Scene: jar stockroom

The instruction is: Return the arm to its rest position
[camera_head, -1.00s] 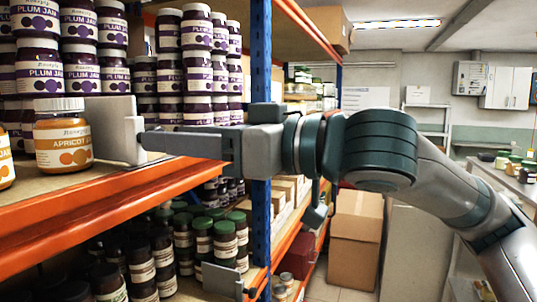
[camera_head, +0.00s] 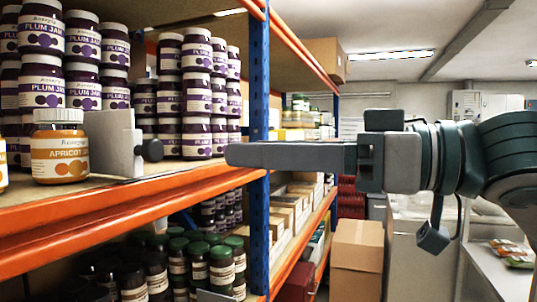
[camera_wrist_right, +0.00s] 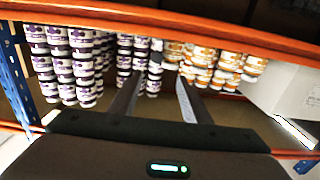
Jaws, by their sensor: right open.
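My right gripper (camera_head: 240,155) reaches in from the right at shelf height, seen side-on in the head view. In the right wrist view its two fingers (camera_wrist_right: 157,102) are spread with nothing held between them. A grey upright plate (camera_head: 112,143) with a dark round knob (camera_head: 151,150) stands on the shelf just right of an apricot jam jar (camera_head: 59,147). A clear gap separates the fingertips from the knob. My left gripper is not in view.
Stacked plum jam jars (camera_head: 198,95) fill the shelf behind. The orange shelf edge (camera_head: 130,215) and blue post (camera_head: 259,110) are close to the right gripper. Green-lidded jars (camera_head: 222,265) stand below. A cardboard box (camera_head: 357,257) stands on the floor beyond.

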